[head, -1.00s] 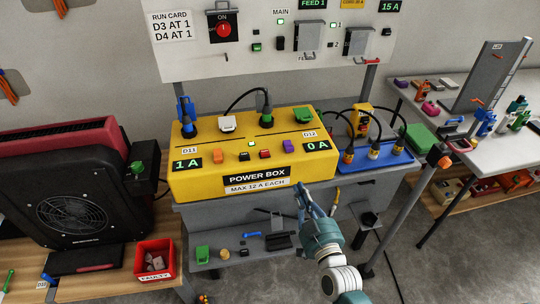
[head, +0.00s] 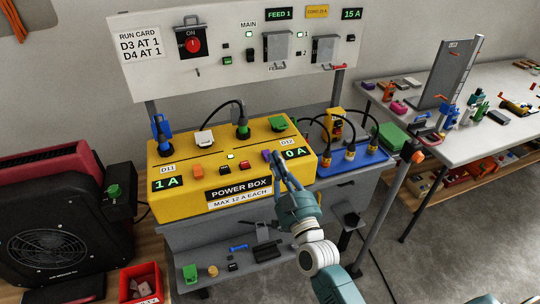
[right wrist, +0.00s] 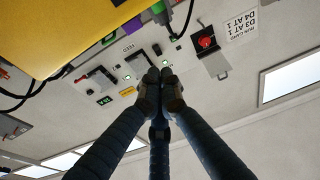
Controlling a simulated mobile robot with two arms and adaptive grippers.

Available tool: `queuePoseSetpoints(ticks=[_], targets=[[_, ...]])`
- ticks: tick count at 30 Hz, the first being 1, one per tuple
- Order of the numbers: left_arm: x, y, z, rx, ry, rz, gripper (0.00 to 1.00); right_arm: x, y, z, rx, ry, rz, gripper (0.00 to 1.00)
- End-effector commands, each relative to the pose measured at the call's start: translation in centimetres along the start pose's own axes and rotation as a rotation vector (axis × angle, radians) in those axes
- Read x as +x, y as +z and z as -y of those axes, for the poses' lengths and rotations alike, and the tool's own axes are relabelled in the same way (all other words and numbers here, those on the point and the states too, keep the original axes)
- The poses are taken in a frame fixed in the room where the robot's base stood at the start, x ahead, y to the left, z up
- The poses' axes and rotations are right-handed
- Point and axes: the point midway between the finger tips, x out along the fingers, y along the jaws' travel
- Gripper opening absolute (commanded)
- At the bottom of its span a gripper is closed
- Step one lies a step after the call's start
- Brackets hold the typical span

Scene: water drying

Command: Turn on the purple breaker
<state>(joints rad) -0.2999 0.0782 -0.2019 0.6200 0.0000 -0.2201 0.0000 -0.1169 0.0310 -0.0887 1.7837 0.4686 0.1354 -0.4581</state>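The yellow power box (head: 180,200) stands on a grey stand. Its purple breaker (head: 266,155) is a small rocker on the front right of its top, beside the D12 readout of 0 A. Orange, black and red switches lie in a row to its left. My right gripper (head: 277,157) is at the right end of the row, its fingertips right beside the purple breaker and partly covering it. I cannot tell whether they touch. In the right wrist view the fingertips (right wrist: 160,74) are together with nothing between them. My left gripper is not in view.
Plugs and black cables stand along the back of the box top. A blue power strip (head: 345,166) adjoins it on the right. A wall panel (head: 150,75) with a red main switch (head: 193,45) rises behind. A black fan (head: 48,235) stands at left.

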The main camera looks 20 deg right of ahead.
Motion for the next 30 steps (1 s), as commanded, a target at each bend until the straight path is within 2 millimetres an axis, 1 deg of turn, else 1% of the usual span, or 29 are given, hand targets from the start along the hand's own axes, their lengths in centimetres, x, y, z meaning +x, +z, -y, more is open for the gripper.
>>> queuePoseSetpoints(ticks=[1, 3, 8, 9, 12, 15, 20, 28, 30], targets=[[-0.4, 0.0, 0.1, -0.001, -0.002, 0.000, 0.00, 1.4, -0.4, 0.0, 0.001, 0.000, -0.003, 0.00], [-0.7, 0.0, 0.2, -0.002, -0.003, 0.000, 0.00, 2.9, -0.3, 0.0, 0.001, 0.000, -0.002, 0.00], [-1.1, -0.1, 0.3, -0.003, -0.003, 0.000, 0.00, 6.1, -0.3, 0.0, 0.001, 0.000, -0.001, 0.00], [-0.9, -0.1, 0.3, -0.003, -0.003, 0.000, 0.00, 5.4, 1.2, 0.0, -0.001, -0.002, 0.008, 0.00], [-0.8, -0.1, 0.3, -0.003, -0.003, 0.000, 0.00, 4.8, 2.4, 0.0, -0.003, -0.001, 0.005, 0.00], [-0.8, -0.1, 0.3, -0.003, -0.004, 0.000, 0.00, 4.5, 3.3, 0.1, 0.000, -0.001, 0.003, 0.00], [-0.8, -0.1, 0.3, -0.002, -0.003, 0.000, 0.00, 4.3, 3.8, 0.0, 0.001, 0.000, 0.002, 0.00], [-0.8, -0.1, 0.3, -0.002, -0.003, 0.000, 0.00, 4.2, 3.8, 0.0, 0.001, 0.000, 0.001, 0.00], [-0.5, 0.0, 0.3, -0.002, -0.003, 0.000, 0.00, 4.2, 4.0, 0.0, 0.001, 0.000, -0.001, 0.00]])
